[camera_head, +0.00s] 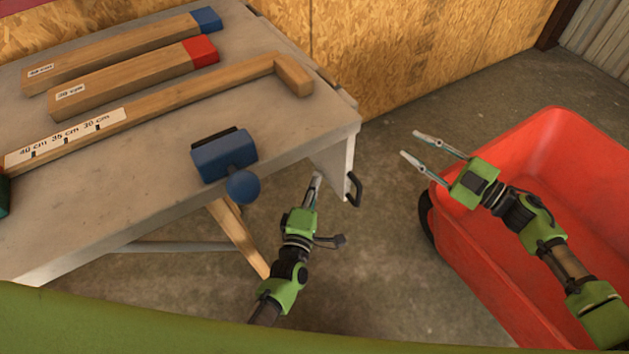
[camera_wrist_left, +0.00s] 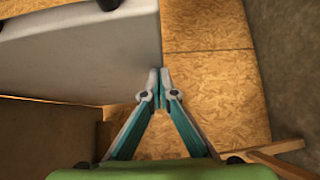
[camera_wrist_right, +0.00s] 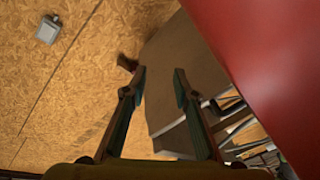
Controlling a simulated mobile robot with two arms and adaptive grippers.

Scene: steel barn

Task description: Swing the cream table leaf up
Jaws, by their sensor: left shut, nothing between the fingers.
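The cream table leaf (camera_head: 337,160) hangs down from the right end of the workbench, with a black handle (camera_head: 354,188) on its outer face. In the left wrist view a broad pale panel (camera_wrist_left: 90,50), seemingly the leaf, fills the upper left. My left gripper (camera_head: 317,176) is shut and empty beside the leaf's inner side, under the table edge; I cannot tell whether it touches. Its closed tips (camera_wrist_left: 160,72) show close to the panel's edge. My right gripper (camera_head: 409,143) is open and empty, over the floor left of the red cart; its spread fingers also show in its wrist view (camera_wrist_right: 160,75).
The workbench top (camera_head: 110,195) holds a blue clamp (camera_head: 222,155), a wooden measuring stick (camera_head: 180,95) and two wooden blocks with blue and red ends. A red cart (camera_head: 480,250) stands at the right. Bare floor (camera_head: 390,260) lies between bench and cart.

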